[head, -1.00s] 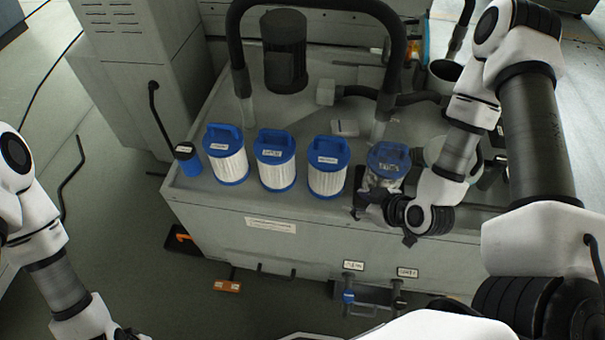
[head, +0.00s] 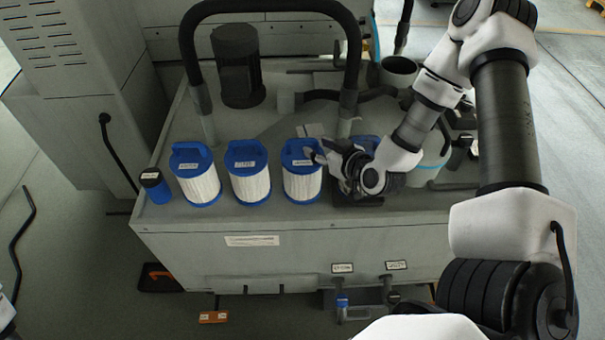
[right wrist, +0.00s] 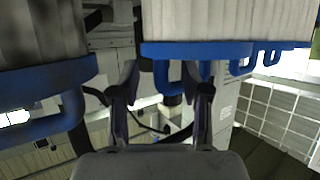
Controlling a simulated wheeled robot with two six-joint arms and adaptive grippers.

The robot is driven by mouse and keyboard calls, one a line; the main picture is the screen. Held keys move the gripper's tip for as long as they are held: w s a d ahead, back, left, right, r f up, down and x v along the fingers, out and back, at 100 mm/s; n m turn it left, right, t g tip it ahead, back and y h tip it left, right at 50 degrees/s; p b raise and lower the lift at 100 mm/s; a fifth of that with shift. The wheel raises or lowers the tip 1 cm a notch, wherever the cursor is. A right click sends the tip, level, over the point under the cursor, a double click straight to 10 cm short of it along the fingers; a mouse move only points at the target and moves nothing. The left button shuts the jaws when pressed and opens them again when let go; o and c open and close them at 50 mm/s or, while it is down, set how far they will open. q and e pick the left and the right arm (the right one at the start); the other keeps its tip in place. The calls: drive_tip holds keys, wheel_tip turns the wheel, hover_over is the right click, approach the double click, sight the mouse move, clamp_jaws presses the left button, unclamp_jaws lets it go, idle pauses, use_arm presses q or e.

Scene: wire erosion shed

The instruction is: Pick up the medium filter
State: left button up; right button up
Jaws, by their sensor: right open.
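Three white pleated filters with blue caps and handles stand in a row on the grey cabinet top: the left filter (head: 199,187), the middle filter (head: 249,186) and the right filter (head: 301,186). Their labels are too small to read, so I cannot tell which is the medium one. My right gripper (head: 322,158) is open at the cap of the right filter, partly covering it. In the right wrist view, which looks inverted, the open fingers (right wrist: 165,95) are near a blue handle (right wrist: 164,80); contact is unclear.
A fourth, darker filter (right wrist: 40,40) is beside the right gripper, mostly hidden in the head view. A small blue-and-black container (head: 156,188) stands at the left end. A black hose (head: 270,8) arches behind the row, near a dark motor (head: 238,70).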

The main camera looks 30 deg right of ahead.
drive_tip(key=shift+a+r, duration=0.1)
drive_tip(key=shift+c, duration=0.4)
drive_tip(key=shift+s, duration=0.1)
clamp_jaws()
drive_tip(key=shift+r, duration=0.15)
